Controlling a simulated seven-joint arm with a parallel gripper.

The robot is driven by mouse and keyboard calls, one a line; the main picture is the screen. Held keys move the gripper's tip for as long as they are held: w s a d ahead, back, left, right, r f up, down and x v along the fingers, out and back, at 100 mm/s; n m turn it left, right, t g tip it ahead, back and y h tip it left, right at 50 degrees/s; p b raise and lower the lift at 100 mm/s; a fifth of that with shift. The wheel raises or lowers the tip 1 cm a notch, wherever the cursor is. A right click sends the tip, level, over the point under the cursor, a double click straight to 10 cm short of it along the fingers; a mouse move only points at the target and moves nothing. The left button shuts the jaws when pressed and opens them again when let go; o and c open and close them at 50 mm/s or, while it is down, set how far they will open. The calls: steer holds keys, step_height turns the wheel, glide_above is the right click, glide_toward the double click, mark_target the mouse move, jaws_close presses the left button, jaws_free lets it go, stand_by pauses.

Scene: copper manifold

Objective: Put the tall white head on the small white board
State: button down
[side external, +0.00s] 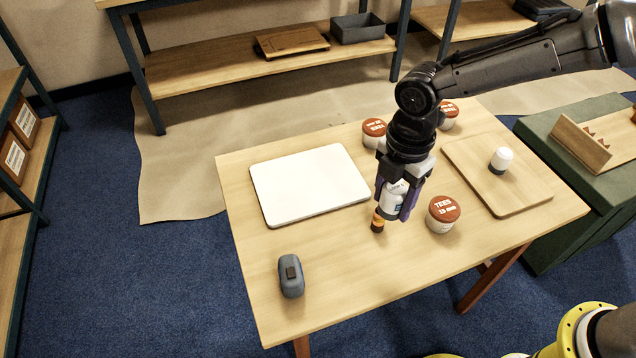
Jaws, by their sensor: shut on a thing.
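My gripper (396,203) points down over the middle of the table, its purple fingers shut on a white head (393,201) with a dark marking. The fingers hide part of the head. I cannot tell whether its lower end touches the table. The white board (310,184) lies flat on the table to the left of my gripper, bare and apart from the held head. Another white head (502,158), short with a dark base, stands on a wooden board (520,190) at the right.
A small orange and dark item (377,221) is just below-left of my gripper. A tub with a brown lid (443,213) stands close right; two similar tubs (374,132) (448,114) stand behind. A grey device (291,276) lies front left. The table's (345,275) front middle is clear.

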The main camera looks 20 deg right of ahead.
steer(key=w+d+f, duration=0.1)
steer(key=w+d, duration=0.1)
steer(key=w, duration=0.4)
glide_above(329, 194)
steer(key=shift+m, duration=0.3)
step_height(329, 194, down, 10)
steer(key=shift+r, duration=0.1)
steer(key=shift+f, duration=1.65)
steer(key=shift+f, duration=0.1)
steer(key=shift+c, duration=0.9)
jaws_free()
step_height(329, 194, up, 12)
